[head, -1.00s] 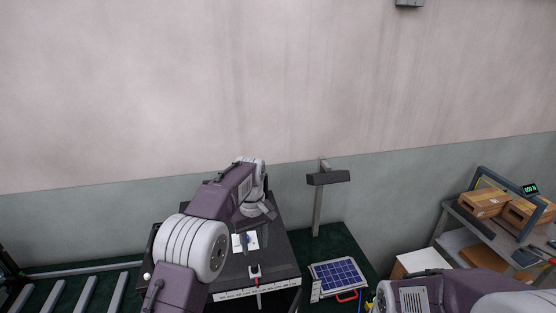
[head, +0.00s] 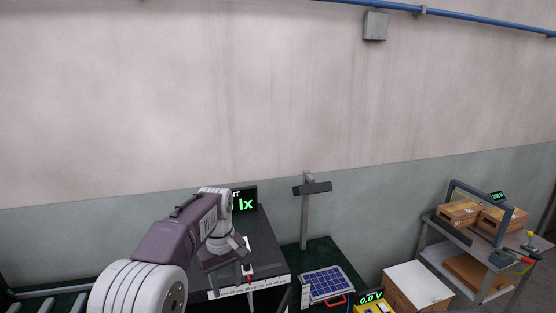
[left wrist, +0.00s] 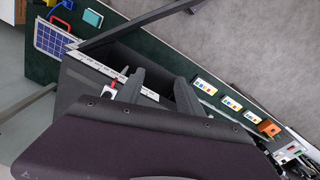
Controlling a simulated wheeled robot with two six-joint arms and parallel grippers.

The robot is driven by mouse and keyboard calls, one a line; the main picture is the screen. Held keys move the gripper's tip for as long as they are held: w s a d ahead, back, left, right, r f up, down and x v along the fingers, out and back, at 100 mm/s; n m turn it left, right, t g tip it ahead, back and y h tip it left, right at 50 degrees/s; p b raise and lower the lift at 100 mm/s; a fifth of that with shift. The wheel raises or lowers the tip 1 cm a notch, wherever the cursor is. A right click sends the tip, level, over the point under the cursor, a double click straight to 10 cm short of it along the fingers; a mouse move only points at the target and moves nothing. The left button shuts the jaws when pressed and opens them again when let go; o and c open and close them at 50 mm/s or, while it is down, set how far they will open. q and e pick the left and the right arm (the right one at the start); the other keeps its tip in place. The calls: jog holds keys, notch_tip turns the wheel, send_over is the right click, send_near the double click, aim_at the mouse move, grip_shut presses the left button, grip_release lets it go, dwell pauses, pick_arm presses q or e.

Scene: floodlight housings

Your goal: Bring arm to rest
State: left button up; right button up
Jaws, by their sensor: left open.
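My left arm (head: 180,240) comes in from the lower left in the head view, over a dark box-like bench unit (head: 268,262). My left gripper (head: 236,272) hangs above that unit, partly hidden by its own wrist. In the left wrist view the two fingers of the left gripper (left wrist: 158,92) stand apart with nothing between them. A small fixture with a red part (head: 248,271) is at the unit's front, close to the gripper. My right gripper is not in view.
A solar panel (head: 326,283) lies right of the unit, near a lamp post (head: 305,215). A yellow meter (head: 371,303) reads 0.0 V. A cart (head: 460,262) with wooden boxes (head: 458,213) stands at the right. Several small coloured cards (left wrist: 230,102) lie along the green surface.

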pick_arm(q)
jog(key=s+a+f+m+b, duration=0.2)
jog(key=s+f+m+b, duration=0.1)
jog(key=s+f, duration=0.7)
jog(key=s+a+f+m+b, duration=0.2)
jog(key=s+f+m+b, duration=0.1)
jog(key=s+f, duration=0.7)
jog(key=shift+s+a+m+t+b, duration=0.2)
jog(key=shift+s+m+t+b, duration=0.25)
jog(key=shift+s, duration=0.4)
jog(key=shift+s, duration=0.15)
dwell(0.8)
